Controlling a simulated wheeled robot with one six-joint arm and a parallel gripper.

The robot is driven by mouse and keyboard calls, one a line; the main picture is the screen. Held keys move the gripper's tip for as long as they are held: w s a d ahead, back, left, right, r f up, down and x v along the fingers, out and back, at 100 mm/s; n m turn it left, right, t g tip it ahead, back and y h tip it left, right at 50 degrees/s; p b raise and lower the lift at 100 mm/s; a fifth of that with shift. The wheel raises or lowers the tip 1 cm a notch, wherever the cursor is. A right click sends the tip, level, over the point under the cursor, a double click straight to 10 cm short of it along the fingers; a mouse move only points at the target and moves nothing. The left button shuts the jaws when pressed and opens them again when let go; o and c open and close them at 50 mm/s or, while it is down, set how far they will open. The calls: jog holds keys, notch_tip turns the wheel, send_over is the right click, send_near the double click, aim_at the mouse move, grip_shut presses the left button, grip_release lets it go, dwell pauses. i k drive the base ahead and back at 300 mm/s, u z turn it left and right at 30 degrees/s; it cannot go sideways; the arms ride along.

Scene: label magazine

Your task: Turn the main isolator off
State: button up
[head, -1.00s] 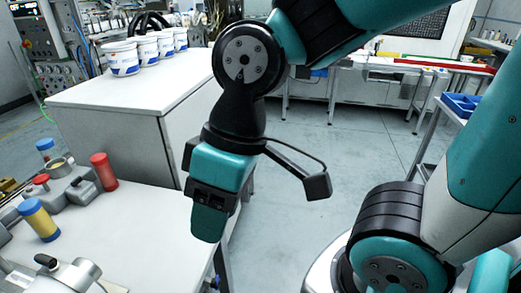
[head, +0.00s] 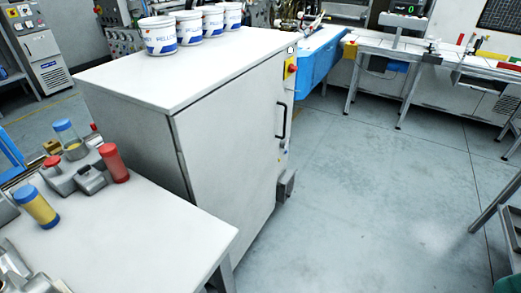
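A red knob on a yellow plate (head: 291,68), which looks like an isolator switch, is on the narrow side face of the white cabinet (head: 232,150), near its top right corner. It is small and seen at a steep angle, so I cannot tell its turn position. My gripper is not in view. Only a teal bit of my arm shows at the bottom right corner.
Several white buckets (head: 160,36) stand on the cabinet top. A white table (head: 150,235) with jars and grey parts is at the lower left. A blue unit (head: 320,58) stands behind the cabinet. The floor (head: 385,200) right of the cabinet is clear.

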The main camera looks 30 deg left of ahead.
aim_at(292, 68)
jog(key=z, duration=0.05)
jog(key=i, duration=6.3)
jog(key=u, duration=4.55)
